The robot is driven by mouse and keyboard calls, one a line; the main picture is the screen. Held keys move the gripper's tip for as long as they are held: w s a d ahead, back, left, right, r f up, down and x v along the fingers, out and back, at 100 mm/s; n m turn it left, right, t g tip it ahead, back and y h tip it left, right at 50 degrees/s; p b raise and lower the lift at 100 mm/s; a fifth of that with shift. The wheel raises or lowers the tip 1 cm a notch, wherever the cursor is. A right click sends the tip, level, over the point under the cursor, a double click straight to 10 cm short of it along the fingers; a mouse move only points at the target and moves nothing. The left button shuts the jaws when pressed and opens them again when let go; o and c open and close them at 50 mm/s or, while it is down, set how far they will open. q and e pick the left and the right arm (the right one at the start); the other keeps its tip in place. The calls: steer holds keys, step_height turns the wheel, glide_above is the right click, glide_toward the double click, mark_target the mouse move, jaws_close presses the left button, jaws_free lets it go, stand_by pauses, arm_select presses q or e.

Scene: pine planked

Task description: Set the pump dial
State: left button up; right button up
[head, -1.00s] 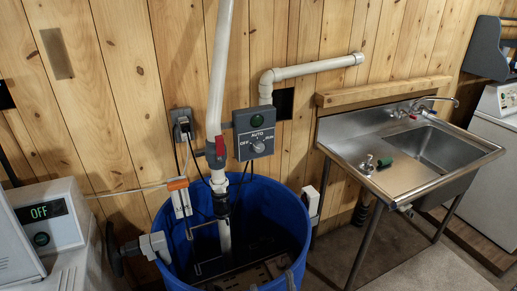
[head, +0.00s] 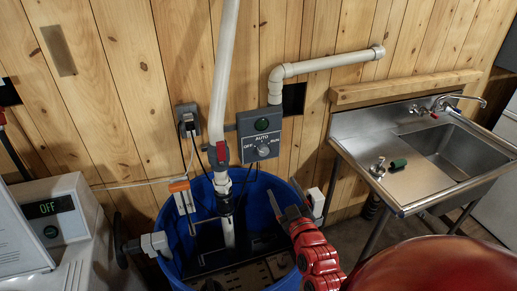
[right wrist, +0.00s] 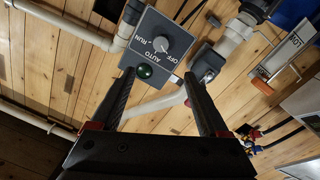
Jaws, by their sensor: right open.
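The pump dial (head: 264,151) is a round grey knob on a grey wall box (head: 244,147) marked OFF, AUTO and RUN, with a green light above it. In the right wrist view the knob (right wrist: 161,44) and its box (right wrist: 143,24) appear turned around, beyond the fingertips. The knob's exact setting is hard to read. My right gripper (head: 285,197) is open and empty, below and a little right of the box in the head view. Its two fingers (right wrist: 159,76) are spread in the wrist view, apart from the knob. My left gripper is not in view.
A blue barrel (head: 262,190) stands under the box, with a white pipe (head: 222,70) and red-handled valve (head: 219,153) beside it. A steel sink (head: 455,150) is at right. A white machine showing OFF (head: 55,207) is at left.

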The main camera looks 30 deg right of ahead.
steer(key=w+b, duration=0.1)
steer(key=p, duration=0.5)
glide_toward(264, 152)
steer(key=x, duration=0.7)
steer(key=shift+w, duration=0.35)
steer(key=shift+w+d, duration=0.25)
steer(key=shift+w, duration=0.3)
jaws_close()
